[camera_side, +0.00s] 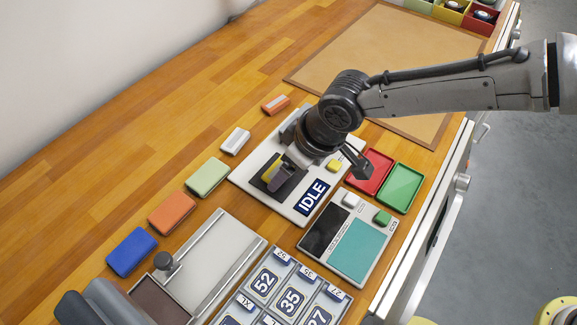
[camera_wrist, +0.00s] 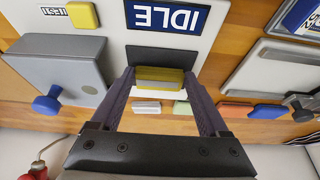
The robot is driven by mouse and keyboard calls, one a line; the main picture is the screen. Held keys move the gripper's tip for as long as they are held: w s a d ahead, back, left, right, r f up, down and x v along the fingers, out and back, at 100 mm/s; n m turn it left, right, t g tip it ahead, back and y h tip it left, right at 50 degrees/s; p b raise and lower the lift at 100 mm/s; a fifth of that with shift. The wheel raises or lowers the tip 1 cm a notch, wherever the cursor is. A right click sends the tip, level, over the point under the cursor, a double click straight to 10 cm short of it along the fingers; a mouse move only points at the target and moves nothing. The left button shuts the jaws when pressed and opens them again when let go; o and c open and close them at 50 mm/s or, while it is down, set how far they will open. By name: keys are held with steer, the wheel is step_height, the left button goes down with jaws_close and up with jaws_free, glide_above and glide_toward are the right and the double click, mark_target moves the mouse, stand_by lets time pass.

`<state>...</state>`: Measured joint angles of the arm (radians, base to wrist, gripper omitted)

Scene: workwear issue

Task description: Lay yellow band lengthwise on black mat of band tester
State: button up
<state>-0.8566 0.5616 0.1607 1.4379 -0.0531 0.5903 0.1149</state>
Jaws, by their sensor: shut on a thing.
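The band tester (camera_side: 246,178) is a white plate with a dark blue IDLE display (camera_side: 313,197) and a black mat (camera_wrist: 153,54). The display reads upside down in the wrist view (camera_wrist: 167,17). My gripper (camera_wrist: 160,80) is shut on the yellow band (camera_wrist: 160,75), which sits between its two fingers. In the side view my gripper (camera_side: 283,175) points down over the mat area and hides much of band and mat. In the wrist view the band covers part of the mat. I cannot tell whether the band touches it.
A yellow button (camera_side: 334,165) is on the tester. Blue (camera_side: 131,251), orange (camera_side: 172,213), green (camera_side: 208,177) and white (camera_side: 235,141) pieces line the wood at left. Red (camera_side: 370,172) and green (camera_side: 400,187) trays and a teal-and-black panel (camera_side: 360,250) stand at right.

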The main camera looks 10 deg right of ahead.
steer(key=shift+f, duration=0.3)
steer(key=o, duration=1.2)
steer(key=shift+c, duration=0.2)
steer(key=shift+r, duration=0.5)
steer(key=v, duration=1.1)
steer(key=shift+s+d+r, duration=0.15)
steer(key=s+d+r+m+t, duration=0.1)
steer(key=d+r, duration=0.2)
steer(key=d, duration=0.5)
steer(key=s+d+r+m+h, duration=0.1)
steer(key=d+r+m, duration=0.1)
steer(key=d, duration=0.7)
steer(key=s+d+r+m+t, duration=0.1)
steer(key=d+r, duration=0.2)
steer(key=d, duration=0.5)
steer(key=s+d+f+m+h, duration=0.1)
steer(key=s+d+f+m, duration=0.1)
steer(key=s+d, duration=0.5)
steer(key=s+d+f+m+h, duration=0.1)
steer(key=s+d+f+m, duration=0.2)
steer(key=s+d, duration=0.5)
steer(key=shift+s+d, duration=0.2)
steer(key=shift+s, duration=0.3)
